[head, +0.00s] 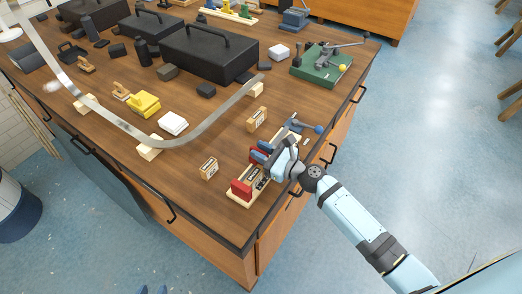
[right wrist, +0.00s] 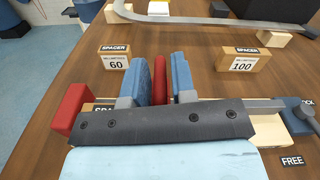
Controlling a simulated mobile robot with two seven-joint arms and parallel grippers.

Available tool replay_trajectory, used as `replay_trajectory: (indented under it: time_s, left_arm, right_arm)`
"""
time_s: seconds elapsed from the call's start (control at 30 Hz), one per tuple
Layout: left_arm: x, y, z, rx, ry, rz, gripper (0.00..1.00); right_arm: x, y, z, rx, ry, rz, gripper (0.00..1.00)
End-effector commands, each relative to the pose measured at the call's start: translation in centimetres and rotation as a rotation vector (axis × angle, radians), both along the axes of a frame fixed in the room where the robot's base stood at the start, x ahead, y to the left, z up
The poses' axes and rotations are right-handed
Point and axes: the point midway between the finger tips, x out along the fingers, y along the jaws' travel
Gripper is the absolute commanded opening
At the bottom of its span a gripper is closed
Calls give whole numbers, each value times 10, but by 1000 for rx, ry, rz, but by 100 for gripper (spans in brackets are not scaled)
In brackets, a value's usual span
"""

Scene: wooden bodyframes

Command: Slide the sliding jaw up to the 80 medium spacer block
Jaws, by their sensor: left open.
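The wooden vise (head: 240,198) stands near the table's front right corner. Its red fixed jaw (right wrist: 72,107) is at the left end. A spacer block (right wrist: 104,107) lies beside that jaw, mostly hidden behind my gripper; only part of its "SPACER" label shows. The red sliding jaw (right wrist: 159,80) stands between the two blue fingers of my right gripper (right wrist: 161,78). The left finger is close against it, and a narrow gap seems to show before the right finger. The jaw's lower part is hidden. My right gripper also shows over the vise in the head view (head: 271,153). My left gripper is not in view.
The spacer marked 60 (right wrist: 115,62) and the spacer marked 100 (right wrist: 243,65) stand behind the vise. A long curved metal strip (head: 185,143) rests on wooden blocks.

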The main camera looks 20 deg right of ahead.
Motion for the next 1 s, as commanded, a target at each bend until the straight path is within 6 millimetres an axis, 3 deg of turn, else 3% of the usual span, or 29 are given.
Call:
replay_trajectory:
  time_s: [0.03,0.1,0.53,0.57,0.63,1.0]
  left_arm:
    - [0,-1,0,-1,0,-1,43]
    - [0,-1,0,-2,1,-1,43]
    - [0,-3,3,-4,-2,-3,43]
    - [0,-3,3,-4,-2,-3,43]
    - [0,-3,3,-4,-2,-3,43]
    - [0,-2,1,-3,-2,-1,43]
  right_arm:
    - [0,0,0,0,0,0,13]
    - [0,0,0,0,0,0,0]
    - [-1,1,0,-2,-1,1,0]
    - [-1,1,0,-2,-1,1,21]
    - [-1,1,0,-2,-1,1,37]
    - [-5,-2,-1,-1,1,0,38]
